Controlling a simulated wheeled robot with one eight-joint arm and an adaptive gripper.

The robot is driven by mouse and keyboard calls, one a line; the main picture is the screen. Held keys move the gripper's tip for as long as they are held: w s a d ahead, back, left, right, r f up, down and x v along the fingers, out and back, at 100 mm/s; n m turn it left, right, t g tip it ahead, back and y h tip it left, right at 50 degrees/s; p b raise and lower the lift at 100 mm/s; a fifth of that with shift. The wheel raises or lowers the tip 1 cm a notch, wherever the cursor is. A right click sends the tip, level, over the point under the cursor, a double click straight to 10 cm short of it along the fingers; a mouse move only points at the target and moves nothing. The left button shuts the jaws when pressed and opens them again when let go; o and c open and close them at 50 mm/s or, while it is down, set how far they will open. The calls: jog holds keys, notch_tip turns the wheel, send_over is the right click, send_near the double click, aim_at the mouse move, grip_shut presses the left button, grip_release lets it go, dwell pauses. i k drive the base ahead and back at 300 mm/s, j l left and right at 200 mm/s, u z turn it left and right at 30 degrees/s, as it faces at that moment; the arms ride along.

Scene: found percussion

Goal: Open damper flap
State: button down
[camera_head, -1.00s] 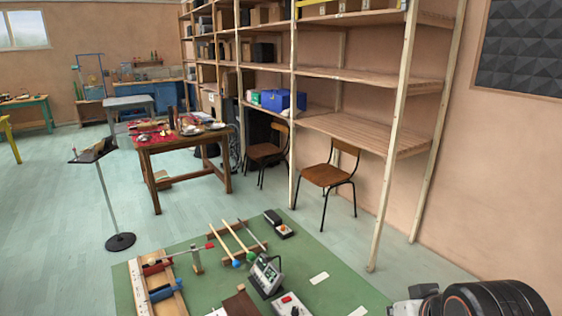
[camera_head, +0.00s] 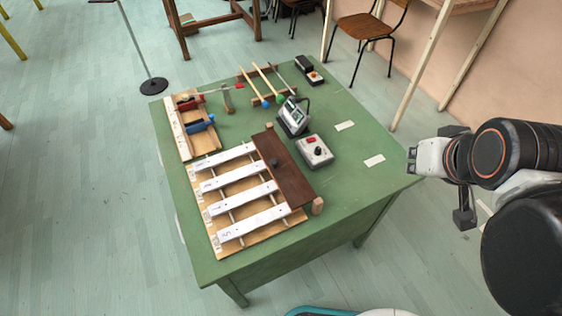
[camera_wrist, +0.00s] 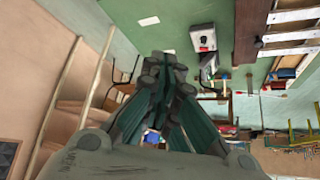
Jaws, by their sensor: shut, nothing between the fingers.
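The damper flap (camera_head: 286,180) looks like a dark brown board lying along the right ends of several pale metal bars on a wooden frame (camera_head: 262,245). A small dark knob (camera_head: 273,162) stands on the board. In the wrist view the brown flap (camera_wrist: 250,30) shows at the upper right, with pale bars beside it. My gripper (camera_head: 464,215) hangs off the right side of the green table, well apart from the flap. In the wrist view its fingertips (camera_wrist: 168,68) are together, with nothing held.
On the green table (camera_head: 345,185) stand a grey box with a red button (camera_head: 315,152), a small meter (camera_head: 293,117) and mallets with blue and green heads (camera_head: 262,88). A clamp board (camera_head: 192,122) sits at the far left. The right part of the tabletop is mostly clear.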

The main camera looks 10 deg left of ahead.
aim_at(297, 192)
jog(key=i+l+u, duration=0.2)
jog(key=u, duration=0.2)
jog(key=i+l+u, duration=0.15)
jog(key=l+u, duration=0.3)
jog(key=i+l+u, duration=0.15)
jog(key=l+u, duration=0.25)
jog(key=j, duration=0.25)
jog(key=i+z, duration=0.05)
